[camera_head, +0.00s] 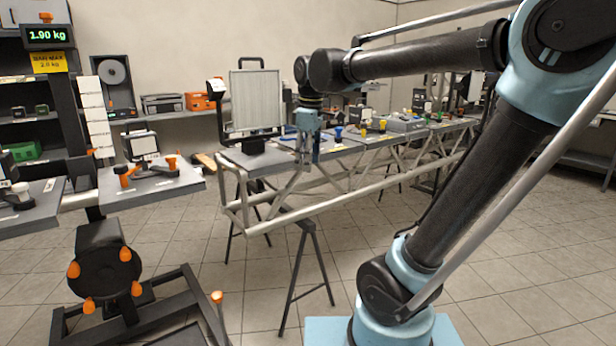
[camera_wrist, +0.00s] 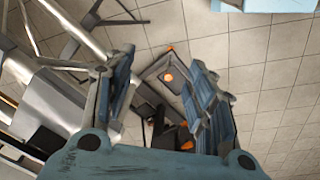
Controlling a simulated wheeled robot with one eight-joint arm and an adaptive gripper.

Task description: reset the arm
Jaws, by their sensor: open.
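My gripper (camera_head: 306,158) hangs from the end of my raised arm, pointing down beside the near end of the truss bench. In the wrist view its two blue-grey fingers (camera_wrist: 165,95) stand wide apart with nothing between them. The tiled floor and part of a dark stand with orange knobs show beyond the fingers. My arm is bent, with the elbow high at the upper right and the forearm reaching left across the picture.
A metal truss (camera_head: 350,183) carrying grey panels runs behind my gripper on black trestle legs (camera_head: 305,260). A dark stand with orange knobs (camera_head: 105,262) and a grey shelf plate (camera_head: 150,187) stands at left. A scale display (camera_head: 48,36) reads 1.90 kg. Floor between is clear.

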